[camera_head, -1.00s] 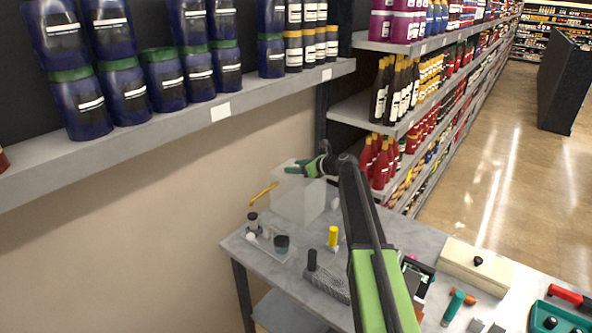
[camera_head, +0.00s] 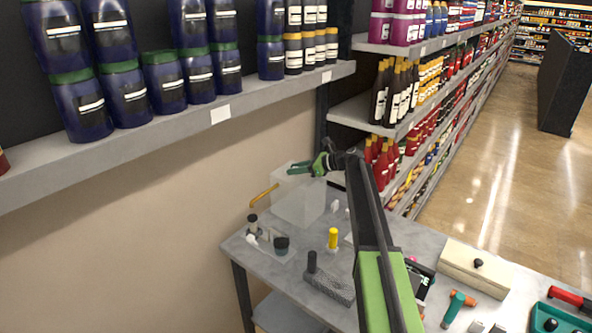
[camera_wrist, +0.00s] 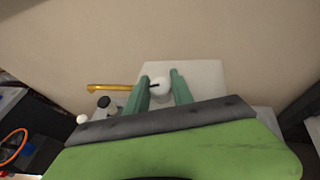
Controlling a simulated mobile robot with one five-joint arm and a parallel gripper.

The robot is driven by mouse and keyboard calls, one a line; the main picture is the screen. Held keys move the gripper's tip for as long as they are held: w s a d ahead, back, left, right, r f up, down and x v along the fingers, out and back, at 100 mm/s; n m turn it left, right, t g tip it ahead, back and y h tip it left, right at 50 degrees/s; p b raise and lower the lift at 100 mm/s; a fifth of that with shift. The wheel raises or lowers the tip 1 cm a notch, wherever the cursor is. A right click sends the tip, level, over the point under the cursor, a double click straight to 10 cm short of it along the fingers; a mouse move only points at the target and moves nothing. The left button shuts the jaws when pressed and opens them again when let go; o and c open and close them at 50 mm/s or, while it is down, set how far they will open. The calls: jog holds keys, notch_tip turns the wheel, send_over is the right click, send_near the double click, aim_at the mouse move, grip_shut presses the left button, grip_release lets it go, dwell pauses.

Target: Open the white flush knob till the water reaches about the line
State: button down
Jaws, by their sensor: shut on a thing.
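My gripper (camera_head: 300,169) is above a pale, see-through box-like tank (camera_head: 297,203) on the table by the wall. In the wrist view, my gripper's two green fingers (camera_wrist: 161,84) stand on either side of a round white knob (camera_wrist: 162,86) with a short dark mark, and are shut on it. The tank's pale top (camera_wrist: 205,75) lies under and behind the fingers. A yellow-brown pipe (camera_head: 264,196) sticks out left of the tank. It also shows in the wrist view (camera_wrist: 112,87). I cannot make out a water level or a line.
The grey table (camera_head: 268,261) holds a dark-topped bottle (camera_head: 253,222), a yellow-capped item (camera_head: 333,238), a grey block with a black knob (camera_head: 329,288) and a beige box (camera_head: 476,265). A shelf of blue jars (camera_head: 160,125) is above left; stocked shelves stand behind.

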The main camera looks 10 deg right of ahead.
jog(key=shift+n+g+y, duration=0.5)
jog(key=shift+n+g, duration=0.2)
jog(key=c, duration=1.1)
grip_release()
jog(key=p+v, duration=0.6)
jog(key=v, duration=1.1)
jog(key=shift+r+p, duration=0.25)
jog(key=shift+p, duration=0.1)
jog(key=shift+s, duration=0.1)
